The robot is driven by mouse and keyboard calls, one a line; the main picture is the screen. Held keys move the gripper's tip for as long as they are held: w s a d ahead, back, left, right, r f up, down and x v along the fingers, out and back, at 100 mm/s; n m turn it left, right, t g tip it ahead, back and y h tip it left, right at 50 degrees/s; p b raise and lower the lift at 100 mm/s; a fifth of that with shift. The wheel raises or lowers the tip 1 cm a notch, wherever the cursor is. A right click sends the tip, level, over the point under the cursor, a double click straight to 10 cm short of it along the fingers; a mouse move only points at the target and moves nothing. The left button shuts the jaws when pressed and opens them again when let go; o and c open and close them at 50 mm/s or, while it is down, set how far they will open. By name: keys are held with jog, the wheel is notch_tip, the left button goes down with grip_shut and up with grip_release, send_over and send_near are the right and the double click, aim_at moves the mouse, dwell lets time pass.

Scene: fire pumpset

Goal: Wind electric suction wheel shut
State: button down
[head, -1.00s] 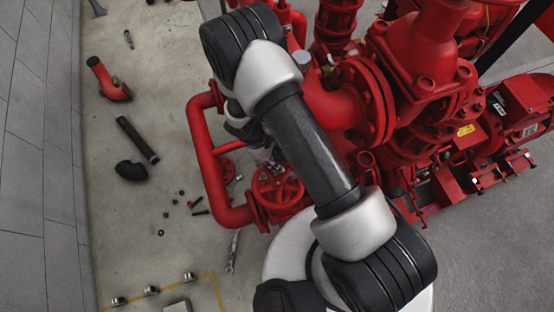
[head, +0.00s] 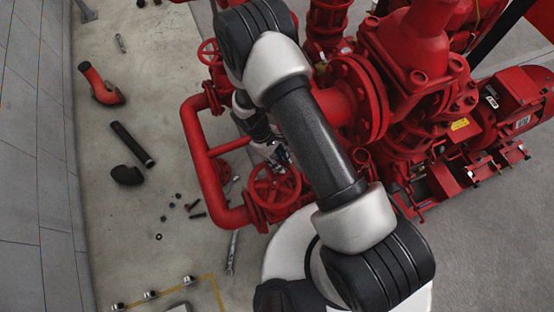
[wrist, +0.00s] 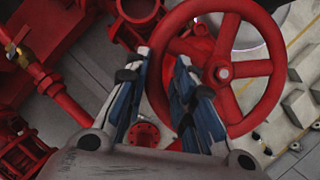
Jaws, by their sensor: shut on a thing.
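The red handwheel (head: 275,187) sits at the lower end of the red pipe loop, left of my arm in the head view. It fills the upper right of the wrist view, with its hub (wrist: 223,72) and spokes facing me. My gripper (wrist: 160,60) has its two blue-padded fingers either side of the left part of the rim, shut on it. In the head view my gripper (head: 280,154) is at the far edge of this wheel, small and partly hidden by my arm.
Another red handwheel (head: 209,52) stands farther back. The red pump (head: 415,80) and motor (head: 515,105) fill the right. Loose elbows, a black pipe (head: 132,143) and a wrench (head: 232,252) lie on the floor, left. A grey wall (head: 35,160) runs along the left edge.

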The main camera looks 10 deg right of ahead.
jog(key=shift+w, duration=0.1)
jog(key=c, duration=1.7)
grip_release()
jog(key=shift+o, duration=0.2)
jog(key=shift+r, duration=0.1)
jog(key=v, duration=1.2)
